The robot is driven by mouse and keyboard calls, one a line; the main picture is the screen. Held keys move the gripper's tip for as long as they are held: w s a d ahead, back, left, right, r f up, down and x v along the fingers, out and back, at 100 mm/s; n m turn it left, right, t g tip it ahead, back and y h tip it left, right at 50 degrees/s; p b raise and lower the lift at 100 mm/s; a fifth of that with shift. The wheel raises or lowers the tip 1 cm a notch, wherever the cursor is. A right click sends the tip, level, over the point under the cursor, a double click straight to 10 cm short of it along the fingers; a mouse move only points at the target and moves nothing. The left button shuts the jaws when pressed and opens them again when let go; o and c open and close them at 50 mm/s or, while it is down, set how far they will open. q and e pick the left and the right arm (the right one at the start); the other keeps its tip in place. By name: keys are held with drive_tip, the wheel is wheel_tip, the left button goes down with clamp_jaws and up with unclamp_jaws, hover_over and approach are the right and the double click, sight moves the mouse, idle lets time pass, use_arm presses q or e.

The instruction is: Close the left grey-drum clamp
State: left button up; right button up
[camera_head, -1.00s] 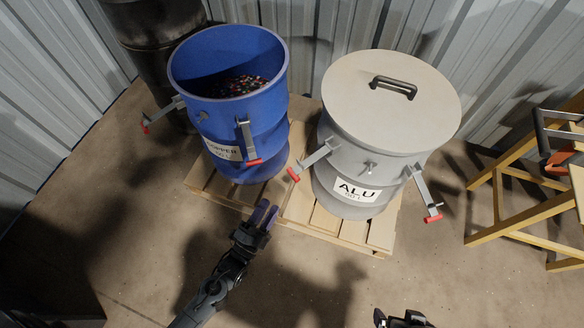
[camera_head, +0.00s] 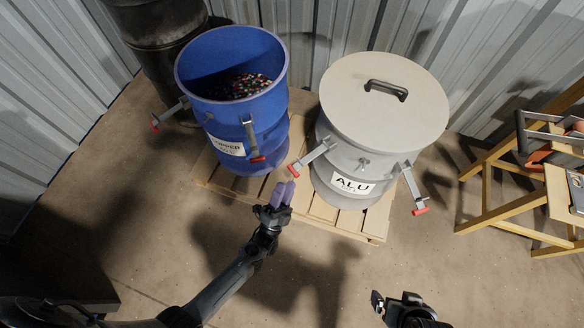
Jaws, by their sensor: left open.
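The grey drum (camera_head: 346,160) stands on the pallet with its grey lid (camera_head: 385,105) on top and an ALU label (camera_head: 351,185) in front. Its left clamp (camera_head: 314,154) sticks out to the lower left from the drum's upper band, with a red tip (camera_head: 294,171). Its right clamp (camera_head: 412,185) also hangs outward, with a red end. My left gripper (camera_head: 283,191) is open and empty, just below and left of the left clamp's red tip, apparently apart from it. My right gripper (camera_head: 384,303) is at the bottom edge, partly cut off; its jaw state is unclear.
An open blue drum (camera_head: 222,126) with coloured scrap inside stands left of the grey drum, its own clamps hanging out. Both are on a wooden pallet (camera_head: 322,211). A dark drum (camera_head: 160,45) is behind left. A yellow wooden stand (camera_head: 503,216) is at right. The front floor is clear.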

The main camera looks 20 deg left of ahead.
sight(293, 168)
use_arm(q)
drive_tip(key=b+x, duration=0.1)
drive_tip(key=x, duration=0.6)
drive_tip(key=shift+w, duration=0.1)
drive_tip(key=shift+c, duration=0.3)
clamp_jaws()
